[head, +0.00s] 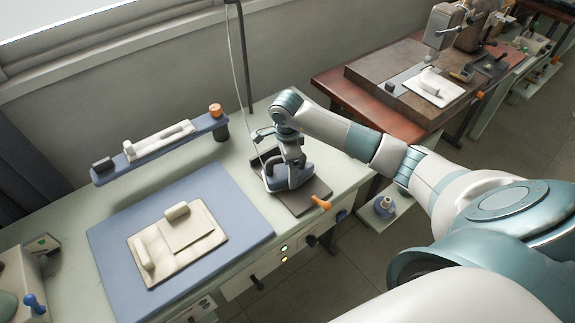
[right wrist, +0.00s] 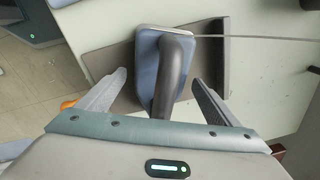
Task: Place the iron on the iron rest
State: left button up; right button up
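The iron (head: 290,178), blue-grey with a dark handle, appears to lie on the dark flat iron rest (head: 311,197) at the right end of the pale table. In the right wrist view the iron's handle (right wrist: 173,72) runs between my fingers, and the brown rest (right wrist: 112,62) shows on both sides of the iron. My right gripper (head: 286,158) is above the iron. In the wrist view this gripper (right wrist: 160,78) is open, its fingers spread apart on either side of the handle with gaps. The iron's underside is hidden. My left gripper is not in view.
A blue mat (head: 105,235) with a folded cream cloth (head: 185,240) lies on the table's left. A raised blue sleeve board (head: 165,148) stands behind. An upright pole (head: 245,60) and a thin cord rise behind the iron. An orange knob (head: 321,203) sits at the front edge.

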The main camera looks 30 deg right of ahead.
jog(key=shift+r, duration=0.1)
jog(key=shift+w+r, duration=0.1)
jog(key=shift+r, duration=0.15)
jog(key=r+b, duration=0.1)
jog(key=r, duration=0.2)
jog(key=r+b, duration=0.1)
jog(key=r, duration=0.2)
jog(key=r+b, duration=0.2)
jog(key=r, duration=0.2)
jog(key=shift+s+a+r, duration=0.1)
jog(key=shift+s+a, duration=0.15)
jog(key=shift+s, duration=0.05)
jog(key=shift+s+r, duration=0.1)
jog(key=shift+r, duration=0.5)
